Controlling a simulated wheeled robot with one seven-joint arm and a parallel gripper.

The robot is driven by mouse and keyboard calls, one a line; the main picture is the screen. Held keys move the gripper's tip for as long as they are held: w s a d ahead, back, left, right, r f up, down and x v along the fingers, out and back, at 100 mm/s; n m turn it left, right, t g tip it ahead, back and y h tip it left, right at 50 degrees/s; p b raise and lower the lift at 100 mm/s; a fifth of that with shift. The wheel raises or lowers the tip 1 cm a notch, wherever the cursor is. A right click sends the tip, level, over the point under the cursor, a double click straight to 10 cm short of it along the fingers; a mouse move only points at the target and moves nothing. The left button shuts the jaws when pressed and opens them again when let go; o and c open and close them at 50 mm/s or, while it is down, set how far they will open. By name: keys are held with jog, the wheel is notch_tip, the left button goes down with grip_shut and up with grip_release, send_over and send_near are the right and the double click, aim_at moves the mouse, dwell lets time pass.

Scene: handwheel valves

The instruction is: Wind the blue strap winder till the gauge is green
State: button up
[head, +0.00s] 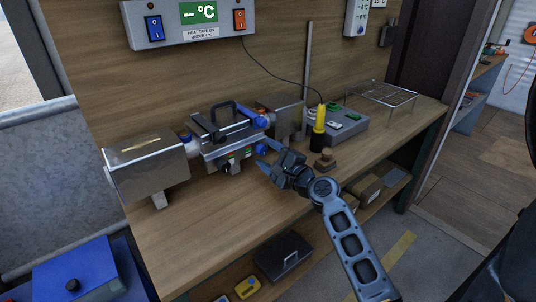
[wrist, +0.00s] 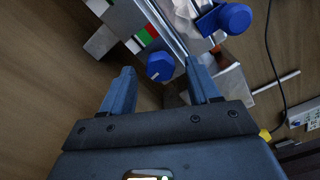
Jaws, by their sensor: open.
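A metal strap device (head: 222,138) with a black handle on top stands on the bench. A round blue knob (wrist: 160,66) sits on its front, beside a small red and green gauge (wrist: 147,35); the gauge reading is too small to tell. A second blue knob (wrist: 235,17) on a short blue arm sticks out at the upper right, also seen in the head view (head: 262,122). I cannot tell for sure which knob is the strap winder. My gripper (wrist: 158,75) is open, its fingers either side of the first knob, with no clear contact. It also shows in the head view (head: 264,158).
A metal box (head: 147,170) stands left of the device. To the right are a yellow and black tool (head: 319,128), a grey box with green buttons (head: 346,124) and a wire rack (head: 383,96). A control panel (head: 190,22) hangs on the wall.

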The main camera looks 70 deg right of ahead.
jog(key=shift+b+v, duration=0.45)
jog(key=shift+v, duration=2.4)
jog(key=b+v, duration=0.2)
jog(key=v, duration=0.4)
jog(key=shift+s+f, duration=0.2)
jog(key=shift+s+a+r, duration=0.2)
jog(key=shift+s+a, duration=0.25)
jog(key=shift+s, duration=0.15)
